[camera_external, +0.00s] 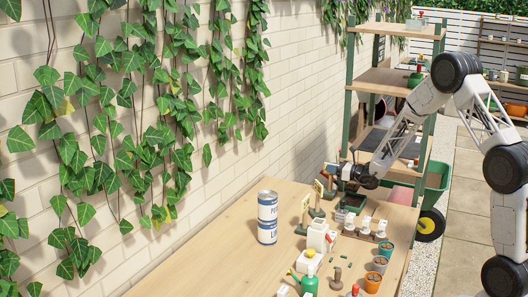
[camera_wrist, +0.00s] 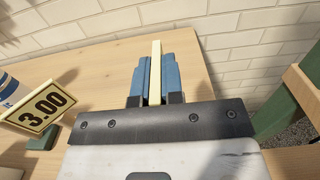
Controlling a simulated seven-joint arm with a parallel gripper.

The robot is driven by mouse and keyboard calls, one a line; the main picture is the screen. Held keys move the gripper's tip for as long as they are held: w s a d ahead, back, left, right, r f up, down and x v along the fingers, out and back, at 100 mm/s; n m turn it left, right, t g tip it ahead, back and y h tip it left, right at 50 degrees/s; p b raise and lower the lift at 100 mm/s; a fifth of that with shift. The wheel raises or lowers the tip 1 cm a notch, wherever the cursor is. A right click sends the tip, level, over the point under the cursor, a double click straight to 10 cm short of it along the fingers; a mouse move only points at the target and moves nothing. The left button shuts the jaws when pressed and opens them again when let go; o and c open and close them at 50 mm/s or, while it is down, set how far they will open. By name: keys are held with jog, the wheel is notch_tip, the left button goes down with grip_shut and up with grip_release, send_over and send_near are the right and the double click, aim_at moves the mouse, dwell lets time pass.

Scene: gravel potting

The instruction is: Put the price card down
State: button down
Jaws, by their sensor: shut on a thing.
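My gripper (camera_wrist: 156,88) is shut on a thin pale yellow price card (camera_wrist: 156,62), seen edge-on between the blue fingers in the wrist view. The card stands upright over the wooden bench top, and its face cannot be read from here. Whether its lower edge touches the bench is hidden. In the external view my gripper (camera_external: 336,173) is over the far end of the bench, close to the wall. Another price card (camera_wrist: 47,105), marked 3.00, stands in a green base (camera_wrist: 42,138) to the left of my gripper.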

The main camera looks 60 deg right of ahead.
jog(key=shift+f, duration=0.95)
jog(key=c, duration=1.2)
grip_release()
jog(key=shift+c, duration=0.2)
jog(key=shift+r, duration=0.2)
jog(key=s, duration=1.2)
